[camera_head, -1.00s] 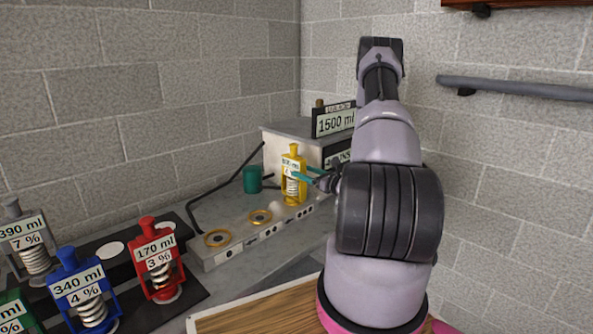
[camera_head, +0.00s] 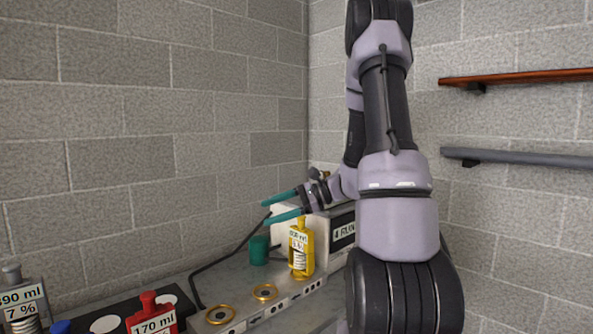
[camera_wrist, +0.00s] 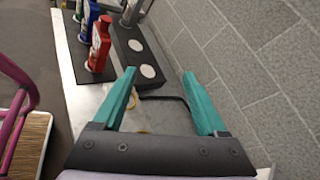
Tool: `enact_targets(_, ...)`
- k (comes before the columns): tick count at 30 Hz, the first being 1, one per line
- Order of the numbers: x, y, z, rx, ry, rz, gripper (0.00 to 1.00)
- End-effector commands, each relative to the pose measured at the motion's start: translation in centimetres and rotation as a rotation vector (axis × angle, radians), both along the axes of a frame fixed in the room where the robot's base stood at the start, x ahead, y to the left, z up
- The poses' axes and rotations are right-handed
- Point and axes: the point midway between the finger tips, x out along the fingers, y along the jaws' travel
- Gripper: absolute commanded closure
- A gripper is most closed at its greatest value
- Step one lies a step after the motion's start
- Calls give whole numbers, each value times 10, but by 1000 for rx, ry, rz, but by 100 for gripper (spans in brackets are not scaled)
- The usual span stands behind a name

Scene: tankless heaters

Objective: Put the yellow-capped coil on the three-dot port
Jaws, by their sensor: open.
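The yellow-capped coil (camera_head: 301,249) stands upright on the long grey port block (camera_head: 262,318), toward its far right end. Its label is partly readable. Two brass-ringed ports (camera_head: 265,292) and (camera_head: 220,314) on the block are bare, to the left of the coil. Dot marks show on the block's front face, but I cannot tell clearly which port has three. My gripper (camera_head: 265,212) is open and empty, with teal fingers above and slightly left of the yellow coil, apart from it. In the wrist view the fingers (camera_wrist: 160,85) are spread with nothing between them.
A teal cup (camera_head: 259,250) and black hose are behind the block.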

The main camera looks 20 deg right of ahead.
Motion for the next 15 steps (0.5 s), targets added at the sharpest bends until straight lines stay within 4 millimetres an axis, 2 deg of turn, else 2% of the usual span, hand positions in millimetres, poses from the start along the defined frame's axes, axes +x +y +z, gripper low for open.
enact_targets(1, -16, 15, 15, -84, -36, 76, 25)
enact_targets(6, -70, 42, 43, -373, -137, 283, 25)
enact_targets(10, -106, 47, 61, -604, -244, 400, 25)
enact_targets(15, -143, 40, 87, -906, -420, 495, 25)
